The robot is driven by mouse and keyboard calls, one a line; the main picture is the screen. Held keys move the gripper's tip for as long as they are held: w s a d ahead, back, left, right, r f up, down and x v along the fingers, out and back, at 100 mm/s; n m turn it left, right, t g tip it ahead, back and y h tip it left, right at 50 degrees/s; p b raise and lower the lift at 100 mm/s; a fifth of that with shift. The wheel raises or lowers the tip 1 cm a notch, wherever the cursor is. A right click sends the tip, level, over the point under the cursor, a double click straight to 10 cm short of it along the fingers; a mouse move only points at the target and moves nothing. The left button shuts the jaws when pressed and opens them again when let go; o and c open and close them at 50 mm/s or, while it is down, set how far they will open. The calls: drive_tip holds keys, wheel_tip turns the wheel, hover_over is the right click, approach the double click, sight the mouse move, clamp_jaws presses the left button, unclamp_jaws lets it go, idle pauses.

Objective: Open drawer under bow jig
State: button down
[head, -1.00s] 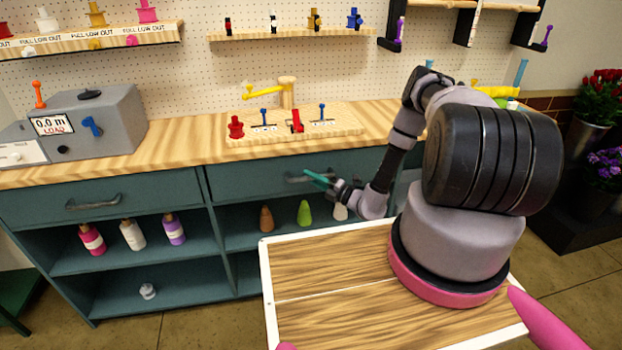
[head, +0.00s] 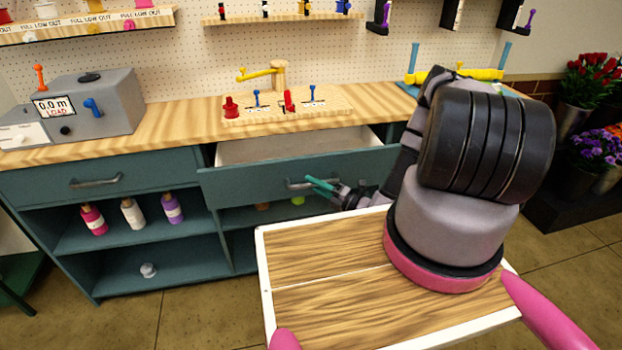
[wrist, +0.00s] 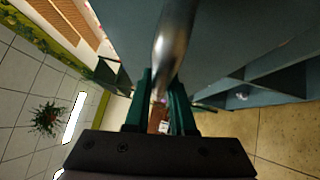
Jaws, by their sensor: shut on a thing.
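The bow jig (head: 288,103) is a wooden board with red and blue levers and a yellow arm on a post, standing on the counter. The teal drawer (head: 240,186) under it stands partly open, and its pale inside shows. My gripper (head: 312,183) is at the drawer's grey bar handle (head: 296,184), with green fingers shut on it. In the wrist view the metal handle (wrist: 175,40) runs between my green fingers (wrist: 160,95). The drawer front fills much of that view.
A second drawer (head: 95,180) at the left is shut. Bottles (head: 133,212) stand on the open shelf below it. A grey load machine (head: 90,105) sits on the counter. My wooden-topped base lies close below the open drawer. Flower buckets (head: 590,140) stand at the right.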

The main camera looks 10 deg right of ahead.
drive_tip(key=shift+s, duration=1.55)
drive_tip(key=c, duration=0.8)
unclamp_jaws()
drive_tip(key=shift+o, duration=0.2)
drive_tip(key=v, duration=1.1)
drive_tip(key=shift+w, duration=0.1)
